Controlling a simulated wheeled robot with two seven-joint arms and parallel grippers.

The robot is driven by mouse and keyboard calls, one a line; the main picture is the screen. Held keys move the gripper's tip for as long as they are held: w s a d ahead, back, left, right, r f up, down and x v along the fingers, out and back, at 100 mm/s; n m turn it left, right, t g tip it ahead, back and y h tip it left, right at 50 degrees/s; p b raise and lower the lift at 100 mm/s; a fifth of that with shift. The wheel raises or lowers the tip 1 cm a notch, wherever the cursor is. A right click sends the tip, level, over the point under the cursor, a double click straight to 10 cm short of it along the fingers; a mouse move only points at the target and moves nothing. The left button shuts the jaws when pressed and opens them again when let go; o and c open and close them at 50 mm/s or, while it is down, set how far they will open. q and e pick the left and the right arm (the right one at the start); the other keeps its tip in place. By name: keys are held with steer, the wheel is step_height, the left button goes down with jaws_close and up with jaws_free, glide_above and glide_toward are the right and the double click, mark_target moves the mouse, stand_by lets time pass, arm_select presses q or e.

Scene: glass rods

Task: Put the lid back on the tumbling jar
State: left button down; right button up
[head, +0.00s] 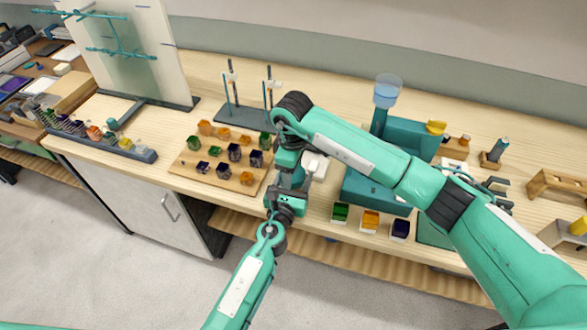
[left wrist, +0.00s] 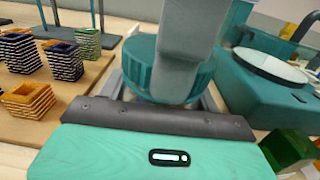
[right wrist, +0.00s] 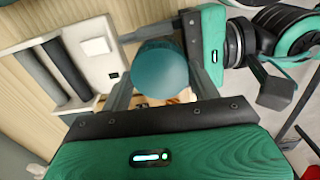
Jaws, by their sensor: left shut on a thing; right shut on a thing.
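A round teal piece with a ridged side, which looks like the jar's lid (left wrist: 138,65), sits between my left fingers in the left wrist view. In the right wrist view the teal round piece (right wrist: 160,68) shows its smooth face between my right fingers. My left gripper (head: 284,196) and right gripper (head: 292,180) meet above the bench's front edge, both shut on this piece. A grey finger crosses in front of it in the left wrist view. The grippers hide it in the head view. I cannot make out a separate open jar or tell whether one is under the piece.
A white roller unit with dark rollers (right wrist: 62,72) is beside the grippers. A wooden board (head: 187,173) with several small coloured blocks lies to the left. A teal machine (head: 410,135) stands to the right, with small coloured bins (head: 371,221) in front.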

steer(key=shift+a+r+m, duration=0.35)
steer(key=shift+a+m, duration=0.35)
steer(key=shift+m, duration=0.4)
steer(key=shift+s+d+f+m, duration=0.1)
steer(key=shift+d+f+m, duration=0.15)
steer(key=shift+d+m, duration=0.55)
steer(key=shift+f, duration=0.1)
steer(key=o, duration=1)
steer(key=shift+c, duration=0.3)
